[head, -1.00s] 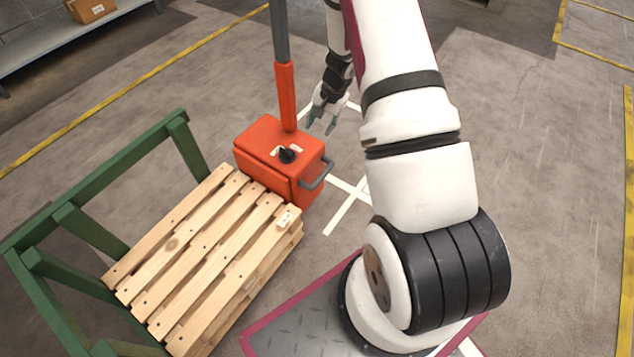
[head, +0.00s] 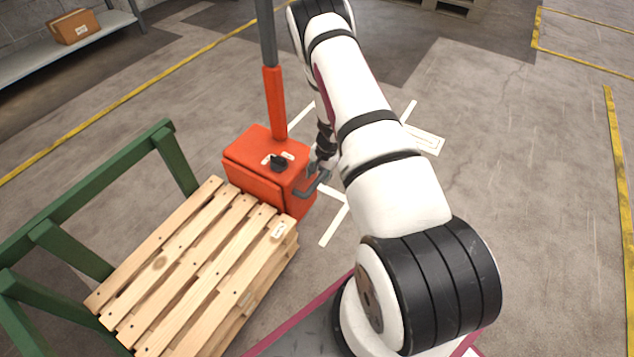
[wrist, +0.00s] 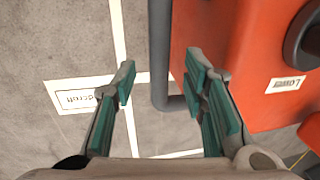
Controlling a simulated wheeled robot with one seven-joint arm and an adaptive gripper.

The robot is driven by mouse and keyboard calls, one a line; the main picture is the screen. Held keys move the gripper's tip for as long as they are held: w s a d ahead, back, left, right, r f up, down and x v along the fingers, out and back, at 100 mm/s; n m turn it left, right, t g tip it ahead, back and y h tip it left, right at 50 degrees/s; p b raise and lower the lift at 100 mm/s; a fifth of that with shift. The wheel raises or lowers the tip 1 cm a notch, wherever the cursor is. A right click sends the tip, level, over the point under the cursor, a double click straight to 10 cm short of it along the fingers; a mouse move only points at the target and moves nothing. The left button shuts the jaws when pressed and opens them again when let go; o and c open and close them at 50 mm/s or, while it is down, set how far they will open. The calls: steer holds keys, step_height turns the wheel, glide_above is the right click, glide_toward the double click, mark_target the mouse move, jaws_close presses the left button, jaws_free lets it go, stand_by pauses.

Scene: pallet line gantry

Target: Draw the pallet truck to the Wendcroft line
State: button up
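The pallet truck has an orange-red body (head: 262,160) with an upright tiller (head: 274,100), a black knob (head: 279,163) on top and a grey bar handle (head: 313,187) on its right side. My gripper (head: 317,166) is at that handle. In the wrist view my gripper (wrist: 160,75) is open, with the handle bar (wrist: 159,50) between its teal-padded fingers and a gap visible on both sides. The red body (wrist: 260,60) is to the right, with a label reading "Lower". A floor label (wrist: 75,100) ending in "dcroft" lies by white floor lines; the finger partly hides it.
A wooden pallet (head: 190,265) lies against the truck's near side, beside a green frame (head: 100,190). A shelf (head: 60,58) with a carton (head: 73,26) stands back left. Another pallet (head: 455,8) is at the far back. Open floor spreads right, bounded by yellow lines.

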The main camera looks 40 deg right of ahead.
mark_target(317, 181)
steer(key=shift+w+a+f+b, duration=0.1)
steer(key=shift+w+f+b, duration=0.1)
steer(key=shift+f, duration=0.65)
steer(key=shift+w+f+b, duration=0.1)
steer(key=shift+f+b, duration=0.1)
steer(key=shift+f, duration=0.6)
jaws_close()
